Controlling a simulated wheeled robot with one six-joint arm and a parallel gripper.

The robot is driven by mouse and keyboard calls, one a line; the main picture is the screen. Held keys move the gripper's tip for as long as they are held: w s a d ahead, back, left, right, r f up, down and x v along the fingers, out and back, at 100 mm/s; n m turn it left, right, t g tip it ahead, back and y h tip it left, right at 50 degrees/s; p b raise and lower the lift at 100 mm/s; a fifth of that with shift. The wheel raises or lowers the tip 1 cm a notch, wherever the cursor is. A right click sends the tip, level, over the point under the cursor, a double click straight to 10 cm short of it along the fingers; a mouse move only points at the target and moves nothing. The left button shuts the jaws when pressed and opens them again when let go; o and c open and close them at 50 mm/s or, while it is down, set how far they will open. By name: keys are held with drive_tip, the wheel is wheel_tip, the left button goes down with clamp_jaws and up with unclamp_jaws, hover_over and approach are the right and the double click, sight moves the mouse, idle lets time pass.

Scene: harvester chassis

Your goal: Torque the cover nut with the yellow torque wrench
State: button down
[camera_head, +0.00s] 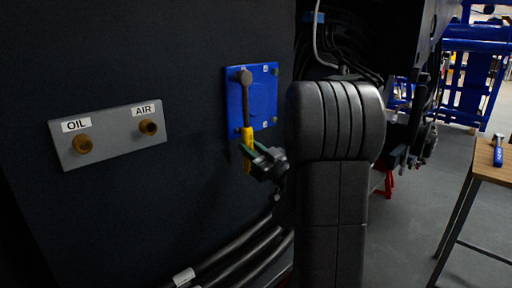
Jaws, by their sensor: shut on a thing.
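The blue cover plate (263,98) is fixed on the dark chassis wall, with nuts near its corners. The torque wrench has a yellow handle (248,138) and a grey shaft with a round head (245,77). It hangs nearly upright along the plate's left side, its head over the upper left corner. The nut under the head is hidden, so I cannot tell whether the head is seated on it. My gripper (254,153) is shut on the yellow handle. My arm hides the area right of the plate.
A grey panel (108,132) with brass OIL and AIR ports is on the wall at left. Hoses (235,262) run along below. A wooden table (492,162) with a blue object (497,153) stands at right. Blue racks (470,85) stand behind. Floor between is mostly clear.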

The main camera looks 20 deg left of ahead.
drive_tip(key=shift+s+a, duration=0.1)
drive_tip(key=shift+s, duration=0.1)
drive_tip(key=shift+s+a+r+m+t+h, duration=0.15)
drive_tip(key=shift+s+a+m+t, duration=0.15)
drive_tip(key=shift+s+m, duration=0.4)
drive_tip(key=shift+s+a+f+m+t+h, duration=0.15)
drive_tip(key=shift+s+a+m+t, duration=0.1)
drive_tip(key=shift+s+m, duration=0.4)
drive_tip(key=shift+r, duration=0.1)
drive_tip(key=shift+s+a+r+m+t+h+p, duration=0.2)
drive_tip(key=shift+s+a+m+t, duration=0.1)
drive_tip(key=shift+s+m, duration=0.35)
drive_tip(key=shift+s+a+r+m+t+h+p, duration=0.15)
drive_tip(key=shift+s+a+m, duration=0.1)
drive_tip(key=shift+s+m, duration=0.35)
drive_tip(key=shift+s, duration=0.1)
drive_tip(key=shift+s+a+r+m+t+p, duration=0.2)
drive_tip(key=shift+s+a+r+m, duration=0.1)
drive_tip(key=shift+s+m, duration=0.3)
drive_tip(key=shift+s+a+r+m+t+p, duration=0.15)
drive_tip(key=shift+s+a+m+p, duration=0.1)
drive_tip(key=shift+s+m, duration=0.35)
